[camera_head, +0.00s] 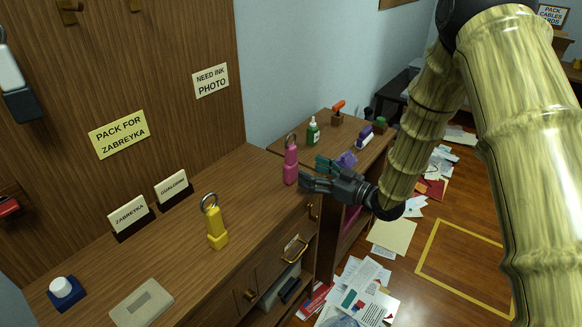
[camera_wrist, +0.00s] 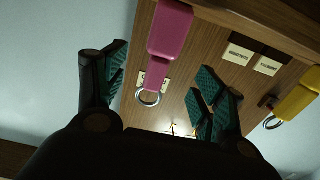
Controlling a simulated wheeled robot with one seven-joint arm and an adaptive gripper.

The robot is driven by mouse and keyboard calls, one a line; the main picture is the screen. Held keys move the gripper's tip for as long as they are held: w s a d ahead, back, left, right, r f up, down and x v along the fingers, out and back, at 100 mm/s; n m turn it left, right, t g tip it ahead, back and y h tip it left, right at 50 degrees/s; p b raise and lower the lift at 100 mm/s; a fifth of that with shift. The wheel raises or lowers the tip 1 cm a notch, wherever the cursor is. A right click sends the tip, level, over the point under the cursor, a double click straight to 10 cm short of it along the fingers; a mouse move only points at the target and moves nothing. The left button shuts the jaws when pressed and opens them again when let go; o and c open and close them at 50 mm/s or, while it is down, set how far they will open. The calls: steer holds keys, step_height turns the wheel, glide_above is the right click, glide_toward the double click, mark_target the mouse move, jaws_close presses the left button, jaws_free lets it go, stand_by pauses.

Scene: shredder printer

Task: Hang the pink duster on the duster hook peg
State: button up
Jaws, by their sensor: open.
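The pink duster (camera_head: 290,168) stands upright on the wooden counter near its far right end, with a metal ring on top. In the wrist view the pink duster (camera_wrist: 171,38) hangs down between the spread fingers, its ring (camera_wrist: 149,97) toward the middle. My gripper (camera_head: 312,174) is open, just right of the duster at about its lower body; contact cannot be told. The fingers (camera_wrist: 160,75) show dark with teal pads. Wooden pegs (camera_head: 70,8) show on the wall panel at the top left, partly cut off; which is the duster peg cannot be told.
A yellow duster (camera_head: 217,228) with a ring stands nearer on the counter. Two name cards (camera_head: 130,215), a grey block (camera_head: 142,303) and a blue-and-white item (camera_head: 63,290) are left of it. A green bottle (camera_head: 313,132) stands behind the pink duster. Papers (camera_head: 362,295) litter the floor.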

mark_target(295, 163)
steer(key=x, duration=0.3)
steer(key=shift+r+p+x, duration=0.1)
steer(key=shift+p+x, duration=0.2)
steer(key=shift+x, duration=1)
steer(key=shift+r+p+x, duration=0.15)
steer(key=shift+p+x, duration=0.15)
steer(key=shift+x, duration=0.95)
steer(key=shift+s, duration=0.1)
steer(key=c, duration=1.1)
